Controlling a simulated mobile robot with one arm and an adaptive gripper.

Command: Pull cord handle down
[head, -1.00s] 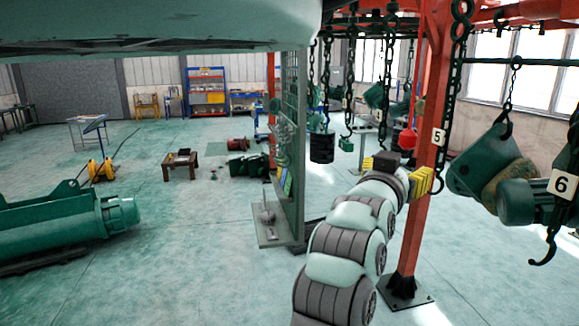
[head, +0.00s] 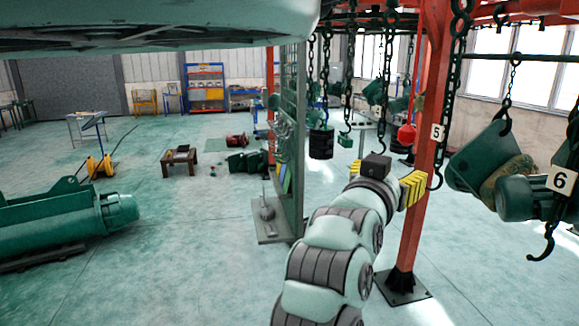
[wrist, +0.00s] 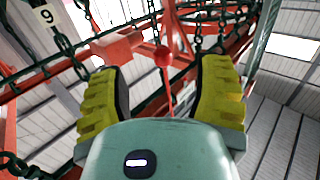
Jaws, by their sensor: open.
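The cord handle is a red ball (head: 407,133) hanging beside the orange post in the head view, a little beyond and above my gripper. In the wrist view the red ball (wrist: 164,57) hangs between the two yellow ribbed fingers, on a thin cord running up. A thin red piece shows below the ball. My gripper (head: 413,188) shows yellow fingers at the end of my arm in the head view. In the wrist view my gripper (wrist: 162,95) is open and empty, its fingers wide apart on either side of the ball and not touching it.
The orange post (head: 418,190) stands right beside my gripper. Dark chains with hooks (head: 348,90) hang around it. A green hoist block (head: 485,160) and a motor marked 6 (head: 530,197) hang at the right. A panel rack (head: 288,150) stands to the left. The floor at left is mostly open.

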